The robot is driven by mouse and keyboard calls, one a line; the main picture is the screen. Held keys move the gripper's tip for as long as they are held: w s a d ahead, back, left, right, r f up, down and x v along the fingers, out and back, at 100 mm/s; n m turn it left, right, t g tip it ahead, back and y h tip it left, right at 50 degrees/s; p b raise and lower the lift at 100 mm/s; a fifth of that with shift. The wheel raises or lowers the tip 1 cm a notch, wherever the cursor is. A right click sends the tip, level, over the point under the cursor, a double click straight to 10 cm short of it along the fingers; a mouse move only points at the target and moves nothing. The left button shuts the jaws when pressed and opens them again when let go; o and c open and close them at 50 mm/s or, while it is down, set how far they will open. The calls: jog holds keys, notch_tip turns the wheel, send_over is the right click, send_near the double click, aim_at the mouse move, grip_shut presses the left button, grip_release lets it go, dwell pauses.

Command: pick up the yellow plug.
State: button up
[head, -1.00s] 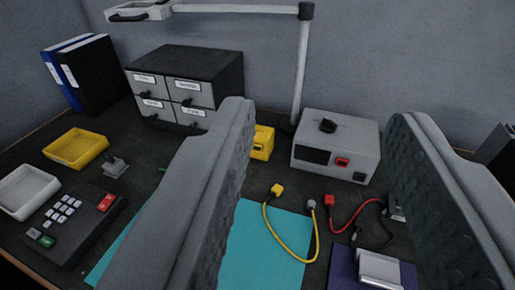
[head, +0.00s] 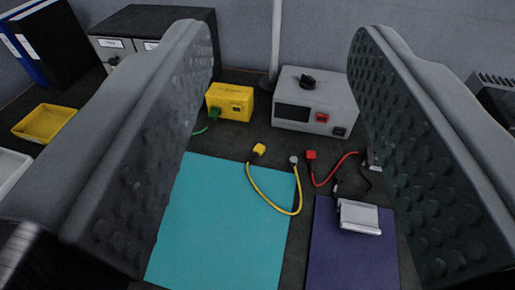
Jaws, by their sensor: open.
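The yellow plug (head: 259,150) is a small block on the end of a yellow cable (head: 272,206). It lies on the dark bench top just beyond the far edge of a teal mat (head: 218,225). The cable loops toward me and back to a round grey end (head: 294,160). My gripper (head: 280,45) is open and empty, its two textured grey fingers at the left and right of the picture. The plug shows between the fingers, lower than their tips in the picture, and nothing touches it.
A yellow box (head: 231,101) with a green plug (head: 214,113) stands behind the yellow plug. A grey power unit (head: 313,101) stands to its right. A red plug (head: 311,155) with its red cable lies right of the grey end. A dark blue mat (head: 350,255) bears a silver block (head: 359,217).

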jog(key=shift+o, duration=0.2)
jog(key=m+g+h, duration=0.2)
jog(key=m+g, duration=0.4)
jog(key=g, duration=0.7)
send_over(259, 148)
jog(key=s+a, duration=0.4)
jog(key=s, duration=0.3)
notch_tip(259, 148, down, 20)
jog(key=x, duration=1.8)
jog(key=shift+s+d+f, duration=0.1)
jog(key=shift+s+d, duration=0.1)
jog(key=shift+d, duration=0.05)
grip_shut()
